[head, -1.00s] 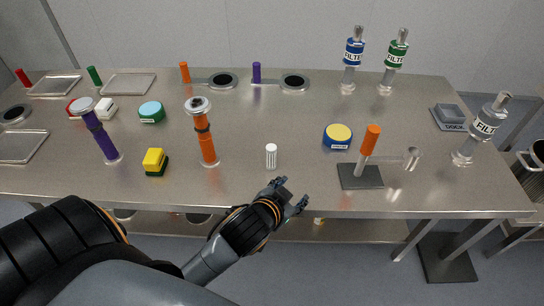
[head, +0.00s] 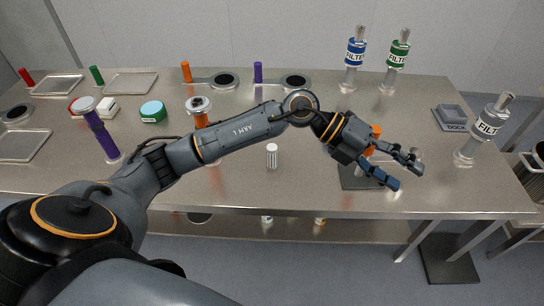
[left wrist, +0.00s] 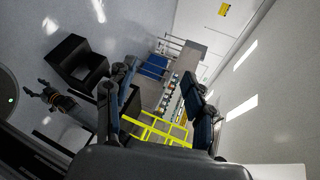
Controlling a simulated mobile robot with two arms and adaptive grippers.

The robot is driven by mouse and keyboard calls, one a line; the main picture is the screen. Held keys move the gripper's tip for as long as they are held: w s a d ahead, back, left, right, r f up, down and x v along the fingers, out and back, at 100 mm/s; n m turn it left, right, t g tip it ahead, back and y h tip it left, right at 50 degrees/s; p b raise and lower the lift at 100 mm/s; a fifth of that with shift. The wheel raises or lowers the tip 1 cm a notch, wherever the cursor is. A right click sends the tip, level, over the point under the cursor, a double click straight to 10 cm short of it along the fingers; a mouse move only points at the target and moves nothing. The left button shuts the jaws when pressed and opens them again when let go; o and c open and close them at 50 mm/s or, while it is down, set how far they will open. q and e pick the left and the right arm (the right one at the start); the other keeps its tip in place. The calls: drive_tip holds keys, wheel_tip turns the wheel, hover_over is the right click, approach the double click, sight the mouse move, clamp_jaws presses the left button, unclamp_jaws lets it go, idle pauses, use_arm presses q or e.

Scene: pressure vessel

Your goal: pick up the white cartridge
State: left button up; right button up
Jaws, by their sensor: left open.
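The white cartridge (head: 272,155), a small upright ribbed white cylinder, stands on the steel table (head: 230,190) in the head view, just below my left forearm. My left gripper (head: 405,176) is open and empty, to the right of the cartridge and clear of it, in front of the orange-handled stand. In the left wrist view its two fingers (left wrist: 163,80) are spread with nothing between them, and the cartridge does not show. A dark gripper with an orange ring (left wrist: 62,104), seemingly my right one, shows small at the left there; its jaw state is unclear.
The dark base of the orange-handled stand (head: 352,178) is partly behind my gripper. A purple column (head: 103,140) and a partly hidden orange column (head: 199,105) stand to the left. Filter bottles (head: 355,52) stand at the back right, near the dock (head: 450,117). The table around the cartridge's front is clear.

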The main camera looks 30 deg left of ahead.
use_arm(q)
drive_tip(key=w+a+f+y, duration=0.3)
drive_tip(key=a+f+y, duration=0.25)
drive_tip(key=a, duration=0.45)
wheel_tip(320, 180, up, 2)
drive_tip(key=n+g+y, duration=0.1)
drive_tip(key=n+y, duration=0.2)
drive_tip(key=y, duration=0.6)
hover_over(272, 146)
drive_tip(key=f, duration=0.2)
drive_tip(key=f+p, duration=0.1)
drive_tip(key=f, duration=0.2)
drive_tip(key=f+p, duration=0.1)
drive_tip(key=f, duration=0.1)
drive_tip(key=shift+w+d+f, duration=0.2)
drive_tip(key=shift+d+f, duration=0.05)
drive_tip(key=shift+s+f+p, duration=0.15)
drive_tip(key=shift+f+p, duration=0.45)
drive_tip(key=shift+p, duration=0.05)
drive_tip(key=f, duration=0.1)
drive_tip(key=f+p, duration=0.1)
drive_tip(key=f, duration=0.1)
drive_tip(key=shift+s+a+f+p, duration=0.2)
drive_tip(key=shift+a+f+p, duration=0.05)
drive_tip(key=shift+f+p, duration=0.05)
drive_tip(key=shift+f, duration=0.35)
clamp_jaws()
